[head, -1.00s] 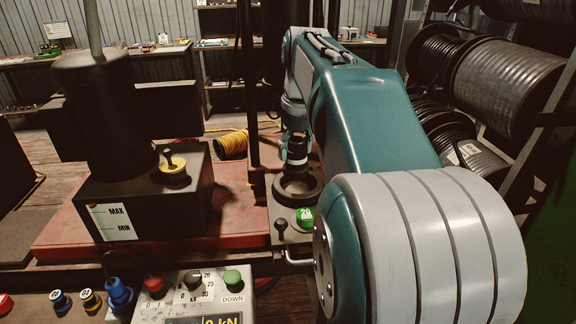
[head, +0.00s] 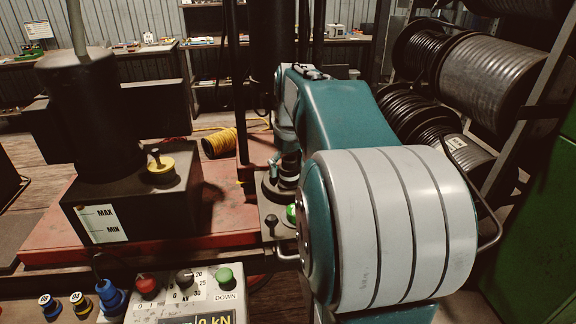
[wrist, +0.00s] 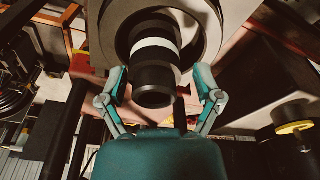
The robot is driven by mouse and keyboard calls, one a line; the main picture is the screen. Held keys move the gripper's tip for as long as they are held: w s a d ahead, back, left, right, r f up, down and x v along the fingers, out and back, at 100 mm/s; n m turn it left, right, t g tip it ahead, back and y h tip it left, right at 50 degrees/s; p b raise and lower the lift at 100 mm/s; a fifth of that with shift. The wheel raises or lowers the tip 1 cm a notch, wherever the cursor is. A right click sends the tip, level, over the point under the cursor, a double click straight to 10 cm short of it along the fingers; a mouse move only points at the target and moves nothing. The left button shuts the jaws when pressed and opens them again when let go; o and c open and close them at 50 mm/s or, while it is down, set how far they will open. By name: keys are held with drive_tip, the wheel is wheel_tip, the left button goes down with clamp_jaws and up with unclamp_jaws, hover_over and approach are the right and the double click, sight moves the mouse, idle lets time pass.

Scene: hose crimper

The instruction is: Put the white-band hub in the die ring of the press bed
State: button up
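The white-band hub (wrist: 154,52) is a dark stepped cylinder with a pale band, large in the wrist view. In the head view the hub (head: 289,166) stands at the die ring (head: 268,191), partly hidden by my arm. Whether it is fully seated cannot be seen.
A black tank with a yellow cap (head: 161,166) stands left on the red press bed (head: 50,232). A control box (head: 180,297) with red and green buttons is in front. Dark uprights (head: 242,90) rise behind the ring. Hose reels (head: 440,75) stand at the right.

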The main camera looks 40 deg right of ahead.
drive_tip(key=shift+a, duration=0.3)
drive_tip(key=shift+d+r, duration=0.1)
drive_tip(key=shift+d, duration=0.1)
wheel_tip(320, 180, up, 12)
drive_tip(key=s, duration=0.2)
drive_tip(key=s+a+f+t, duration=0.1)
drive_tip(key=s+a+f, duration=0.15)
drive_tip(key=a, duration=0.45)
drive_tip(key=s+a+f+t, duration=0.1)
drive_tip(key=a+f, duration=0.2)
drive_tip(key=a, duration=0.4)
drive_tip(key=s+a+f+n+t, duration=0.1)
drive_tip(key=s+a+f, duration=0.8)
drive_tip(key=a+f, duration=0.1)
drive_tip(key=shift+f+n+t, duration=0.3)
drive_tip(key=shift+f+t, duration=0.1)
drive_tip(key=shift+f, duration=0.5)
